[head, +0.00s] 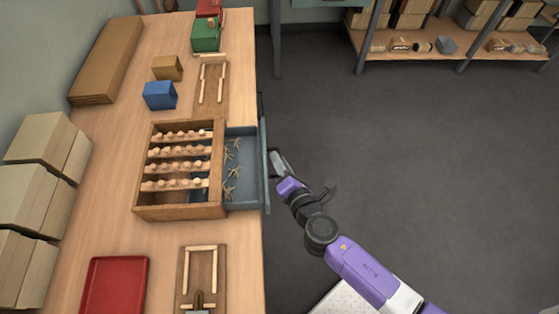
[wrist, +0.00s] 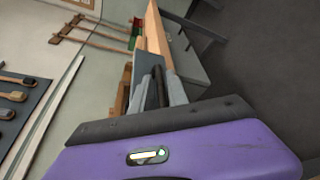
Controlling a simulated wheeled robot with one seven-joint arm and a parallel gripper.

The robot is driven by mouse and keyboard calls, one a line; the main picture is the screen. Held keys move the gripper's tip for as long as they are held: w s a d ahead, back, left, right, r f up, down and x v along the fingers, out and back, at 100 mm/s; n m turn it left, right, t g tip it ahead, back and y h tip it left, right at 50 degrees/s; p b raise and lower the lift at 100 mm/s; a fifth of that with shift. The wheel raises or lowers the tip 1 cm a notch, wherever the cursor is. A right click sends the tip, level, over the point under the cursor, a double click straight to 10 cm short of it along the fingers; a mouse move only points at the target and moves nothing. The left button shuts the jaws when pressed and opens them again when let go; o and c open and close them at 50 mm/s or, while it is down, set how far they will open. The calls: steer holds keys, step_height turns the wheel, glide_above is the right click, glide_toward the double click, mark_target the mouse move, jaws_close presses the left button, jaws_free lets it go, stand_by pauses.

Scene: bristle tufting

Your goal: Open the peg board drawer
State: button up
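The peg board (head: 180,212) is a wooden frame on the bench, with several rows of pale pegs. Its grey-blue drawer (head: 246,192) is pulled out to the right, past the bench edge. Thin tan bristle bundles lie inside it. My gripper (head: 276,160) is at the outer side of the drawer's front panel (head: 265,160), very close to it. In the wrist view my gripper's grey fingers (wrist: 158,92) point forward with a dark strip between them. I cannot tell whether they are shut on a handle; the contact is hidden.
A blue block (head: 160,95), a tan block (head: 167,68) and a green box (head: 206,36) stand behind the peg board. A red tray (head: 115,286) and a wooden fixture (head: 201,262) lie in front. Cartons (head: 36,140) line the left. The floor (head: 410,150) at right is clear.

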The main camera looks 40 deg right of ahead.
steer(key=b+v, duration=0.1)
steer(key=v, duration=0.6)
steer(key=shift+s, duration=0.3)
steer(key=shift+s+a, duration=0.1)
steer(key=shift+a, duration=0.05)
